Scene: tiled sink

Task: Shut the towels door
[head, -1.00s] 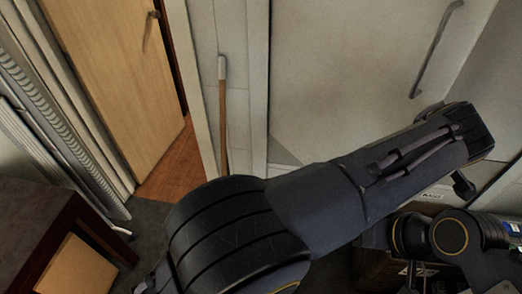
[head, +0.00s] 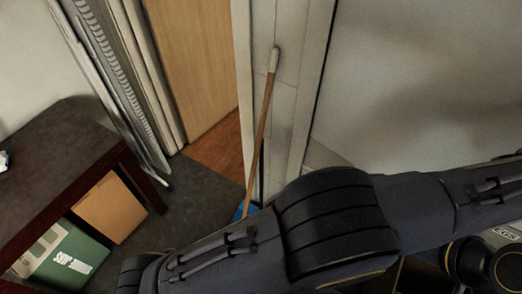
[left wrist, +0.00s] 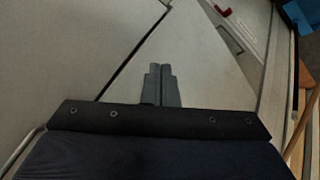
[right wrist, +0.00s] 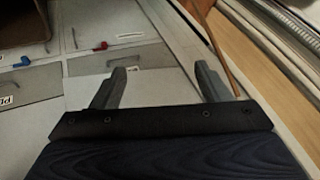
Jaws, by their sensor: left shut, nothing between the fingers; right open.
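No towels label is readable, so I cannot tell which panel is the towels door. A large pale panel (head: 415,90) fills the right of the head view, behind my dark arm. In the left wrist view my left gripper (left wrist: 160,70) is shut and empty, in front of a pale panel (left wrist: 205,65) bordered by a dark gap. In the right wrist view my right gripper (right wrist: 162,75) is open and empty, over pale cabinet fronts (right wrist: 125,25) with thin handles and labels. Both grippers are outside the head view.
A wooden-handled pole (head: 262,125) leans by the pale post. A wooden door (head: 190,60) stands behind it. A dark table (head: 65,160) with a cardboard box (head: 110,208) and a green box (head: 70,255) below is at left. Dark floor (head: 195,190) lies between.

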